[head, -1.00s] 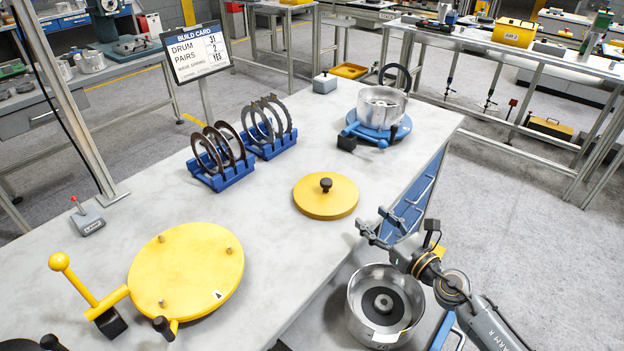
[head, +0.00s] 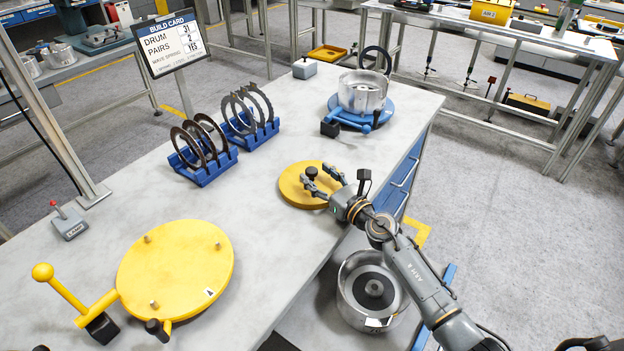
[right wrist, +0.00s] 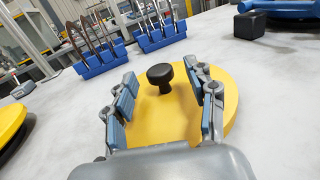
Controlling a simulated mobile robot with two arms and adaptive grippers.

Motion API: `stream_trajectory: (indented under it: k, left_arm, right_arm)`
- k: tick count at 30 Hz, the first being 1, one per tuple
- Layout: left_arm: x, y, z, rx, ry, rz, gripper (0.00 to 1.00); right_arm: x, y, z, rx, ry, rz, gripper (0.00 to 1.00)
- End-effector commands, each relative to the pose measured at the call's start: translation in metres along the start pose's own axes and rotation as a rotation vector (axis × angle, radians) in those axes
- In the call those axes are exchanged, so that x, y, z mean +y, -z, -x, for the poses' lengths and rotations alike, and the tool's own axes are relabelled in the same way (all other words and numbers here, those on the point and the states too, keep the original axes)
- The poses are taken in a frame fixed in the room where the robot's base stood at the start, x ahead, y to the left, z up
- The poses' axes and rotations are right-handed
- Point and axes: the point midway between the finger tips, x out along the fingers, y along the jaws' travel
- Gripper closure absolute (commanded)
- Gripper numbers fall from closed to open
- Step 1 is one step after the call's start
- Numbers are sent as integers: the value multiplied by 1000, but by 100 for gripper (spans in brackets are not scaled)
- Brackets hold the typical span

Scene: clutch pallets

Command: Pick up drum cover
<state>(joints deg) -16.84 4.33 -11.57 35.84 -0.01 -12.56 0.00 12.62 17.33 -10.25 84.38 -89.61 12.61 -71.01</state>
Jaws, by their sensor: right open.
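The drum cover is a round yellow disc (head: 292,188) with a black knob (head: 312,172) at its middle, lying flat on the grey bench. My right gripper (head: 322,183) is open and reaches over the disc's right side, close to the knob. In the right wrist view the yellow disc (right wrist: 182,125) lies beyond and below the open fingers (right wrist: 164,108). The black knob (right wrist: 160,78) stands upright between the finger lines, a little ahead of the tips, and looks untouched. My left gripper is not in view.
Blue racks (head: 205,172) with dark rings stand behind the disc. A metal drum (head: 362,92) sits on a blue turntable at the far end. A larger yellow plate (head: 175,268) with pegs lies front left. Another metal drum (head: 352,312) stands below the bench edge. Bare bench (head: 255,225) surrounds the disc.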

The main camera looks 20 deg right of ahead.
Motion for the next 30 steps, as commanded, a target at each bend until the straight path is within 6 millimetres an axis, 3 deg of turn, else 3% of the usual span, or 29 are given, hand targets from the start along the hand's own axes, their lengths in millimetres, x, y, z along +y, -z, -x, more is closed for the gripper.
stream_trajectory:
  k: [6,14,22,30]
  left_arm:
    - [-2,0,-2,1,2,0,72]
    - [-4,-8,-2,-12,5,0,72]
    - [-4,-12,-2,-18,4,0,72]
    - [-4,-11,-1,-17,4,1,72]
  right_arm:
    - [0,0,-26,-1,1,-2,44]
    - [1,0,-28,0,1,-1,44]
    - [1,0,-28,1,0,-1,99]
    - [0,-1,-28,0,0,-1,100]
